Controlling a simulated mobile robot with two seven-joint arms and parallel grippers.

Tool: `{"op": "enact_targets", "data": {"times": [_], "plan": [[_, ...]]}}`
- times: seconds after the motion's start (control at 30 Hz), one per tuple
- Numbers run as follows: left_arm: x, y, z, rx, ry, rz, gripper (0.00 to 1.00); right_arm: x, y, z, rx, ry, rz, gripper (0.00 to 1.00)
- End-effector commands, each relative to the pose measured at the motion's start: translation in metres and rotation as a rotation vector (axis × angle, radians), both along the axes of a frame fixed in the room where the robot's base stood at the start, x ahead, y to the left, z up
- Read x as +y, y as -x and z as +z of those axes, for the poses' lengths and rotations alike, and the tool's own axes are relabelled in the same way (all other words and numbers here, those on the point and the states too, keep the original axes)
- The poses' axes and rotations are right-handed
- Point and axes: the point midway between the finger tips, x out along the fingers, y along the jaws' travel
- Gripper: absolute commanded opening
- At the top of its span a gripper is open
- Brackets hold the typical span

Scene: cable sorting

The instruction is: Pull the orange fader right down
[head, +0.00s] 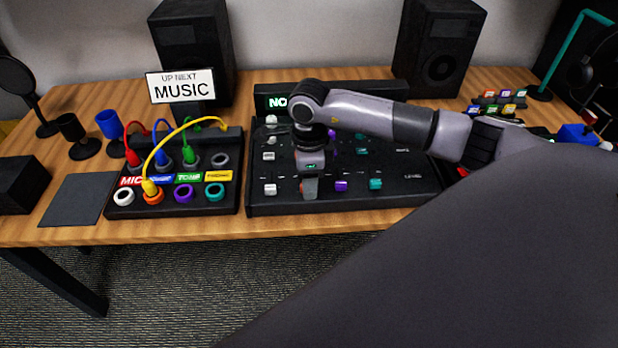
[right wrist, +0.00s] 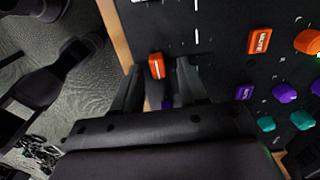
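The orange fader (right wrist: 156,66) with a pale line across its cap shows in the right wrist view, near the front edge of the black mixer (head: 400,200). My right gripper (right wrist: 159,72) is open. Its two fingertips stand on either side of the fader cap, with small gaps visible. In the head view my right gripper (head: 308,180) points down over the front part of the mixer and mostly hides the fader. Whether the fingers touch the cap cannot be told. My left gripper is not in view.
An orange MUTE button (right wrist: 259,41), an orange knob (right wrist: 310,41) and purple and teal controls lie beside the fader. A white fader (head: 270,189) is left of my gripper. A patch box (head: 228,205) with coloured cables stands left of the mixer.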

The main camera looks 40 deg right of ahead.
Motion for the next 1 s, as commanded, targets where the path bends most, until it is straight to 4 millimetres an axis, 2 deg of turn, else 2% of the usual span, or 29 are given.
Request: {"op": "enact_targets", "data": {"times": [0.17,0.27,0.5,0.7,1.0], "plan": [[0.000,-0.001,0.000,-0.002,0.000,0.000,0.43,0.000,0.000,0.001,-0.001,0.001,0.000,0.43],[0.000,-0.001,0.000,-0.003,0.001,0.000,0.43,0.000,-0.001,0.008,-0.003,-0.002,0.000,0.43],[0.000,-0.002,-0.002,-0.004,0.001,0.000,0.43,0.000,-0.001,0.046,-0.004,0.000,0.000,0.43],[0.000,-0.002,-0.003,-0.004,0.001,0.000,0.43,0.000,-0.001,0.068,-0.001,0.000,-0.001,0.43],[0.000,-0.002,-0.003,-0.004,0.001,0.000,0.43,0.000,0.000,0.072,0.000,0.000,-0.001,0.43]]}}
